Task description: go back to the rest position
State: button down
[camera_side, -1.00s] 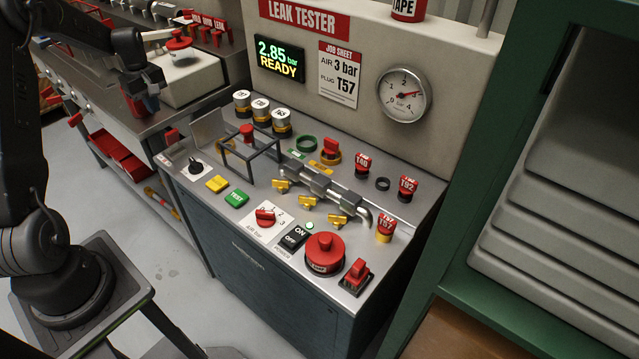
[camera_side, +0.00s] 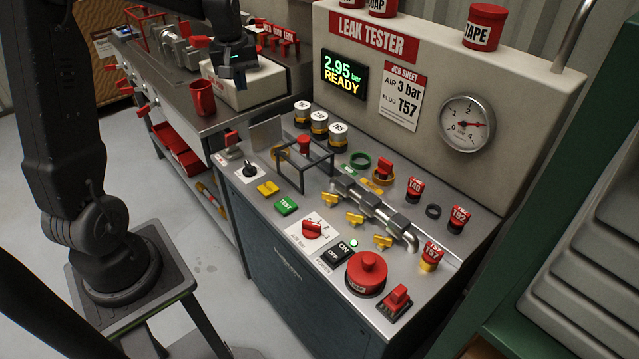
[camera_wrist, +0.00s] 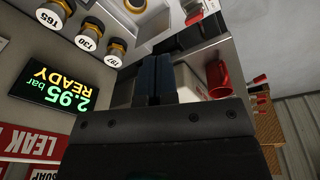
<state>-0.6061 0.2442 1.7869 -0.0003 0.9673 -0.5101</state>
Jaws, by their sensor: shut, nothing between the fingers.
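My gripper (camera_side: 236,84) is in the upper left of the side view, at the end of my dark arm. In that picture it overlaps the white box (camera_side: 262,88) on the bench behind the leak tester. I cannot tell its exact height above it. In the wrist view the two dark fingers (camera_wrist: 153,80) are together with nothing between them. The gripper is clear of the leak tester's controls. The display (camera_side: 345,76) reads 2.95 bar READY.
The leak tester top holds a red dial (camera_side: 312,230), a green TEST button (camera_side: 286,206), a large red knob (camera_side: 367,272), yellow-handled valves and several plugs. A red cup (camera_side: 202,98) stands on the bench near my gripper. A green frame (camera_side: 560,190) stands at the right.

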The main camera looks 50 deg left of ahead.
jog(key=s+d+r+m+t, duration=0.1)
jog(key=s+d+r+m, duration=0.25)
jog(key=d, duration=0.45)
jog(key=s+d+r+m+t, duration=0.1)
jog(key=s+d+r+m, duration=0.25)
jog(key=d, duration=0.45)
jog(key=s+d+f+m+t+h, duration=0.1)
jog(key=s+d+m+t, duration=0.1)
jog(key=s+d+m, duration=0.3)
jog(key=s+d, duration=0.4)
jog(key=s, duration=0.1)
jog(key=shift+s+d+f+m, duration=0.15)
jog(key=shift+s+f+m, duration=0.15)
jog(key=shift+m, duration=0.1)
